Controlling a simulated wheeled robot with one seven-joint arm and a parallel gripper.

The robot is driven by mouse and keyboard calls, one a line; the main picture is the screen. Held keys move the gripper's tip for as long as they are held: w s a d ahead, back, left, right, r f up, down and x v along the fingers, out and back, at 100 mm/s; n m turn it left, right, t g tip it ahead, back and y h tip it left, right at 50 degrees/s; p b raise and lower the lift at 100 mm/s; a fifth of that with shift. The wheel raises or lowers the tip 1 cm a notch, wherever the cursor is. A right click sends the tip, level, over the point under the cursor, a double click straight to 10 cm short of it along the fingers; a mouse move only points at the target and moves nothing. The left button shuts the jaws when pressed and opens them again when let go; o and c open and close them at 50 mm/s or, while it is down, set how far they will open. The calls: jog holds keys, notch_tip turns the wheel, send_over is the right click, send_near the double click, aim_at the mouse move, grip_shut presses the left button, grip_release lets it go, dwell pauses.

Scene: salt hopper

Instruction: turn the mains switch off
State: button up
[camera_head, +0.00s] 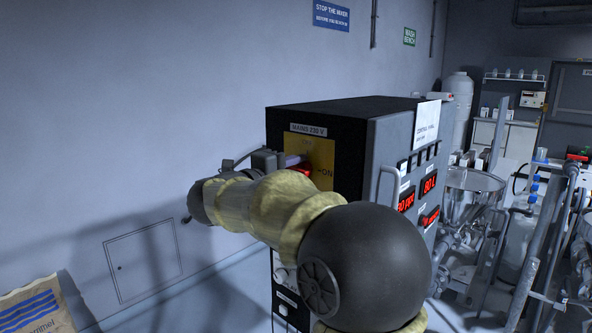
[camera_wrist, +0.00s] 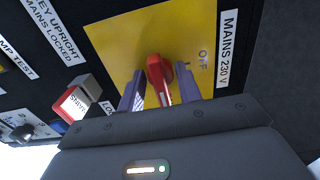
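The mains switch has a red handle (camera_wrist: 159,72) on a yellow plate (camera_wrist: 118,48) under the label "MAINS 230 V". In the head view the yellow plate (camera_head: 321,152) is on the dark side of the cabinet, with "ON" right of the red handle (camera_head: 303,171). "OFF" shows beside the handle in the wrist view. My gripper (camera_wrist: 160,88) has one finger on each side of the handle, with gaps visible, so it is open around it. In the head view my gripper (camera_head: 288,160) reaches the plate. My arm hides part of the cabinet; which mark the handle points to is unclear.
A red and grey key switch (camera_wrist: 75,101) sits beside the plate, close to my gripper. The cabinet (camera_head: 348,108) has a door handle (camera_head: 388,180) and red displays. A steel hopper (camera_head: 472,190) stands at the right. A sack (camera_head: 35,308) lies at the lower left.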

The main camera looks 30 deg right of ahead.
jog(key=c, duration=0.6)
jog(key=shift+n+p, duration=0.3)
jog(key=shift+n, duration=0.1)
jog(key=n+p, duration=0.4)
jog(key=n, duration=0.2)
jog(key=shift+r+p, duration=0.2)
jog(key=shift+p, duration=0.15)
jog(key=n+p, duration=0.9)
jog(key=p, duration=0.1)
jog(key=shift+n, duration=0.3)
jog(key=shift+f+n+p, duration=0.15)
jog(key=shift+n+p, duration=0.6)
jog(key=shift+n, duration=0.05)
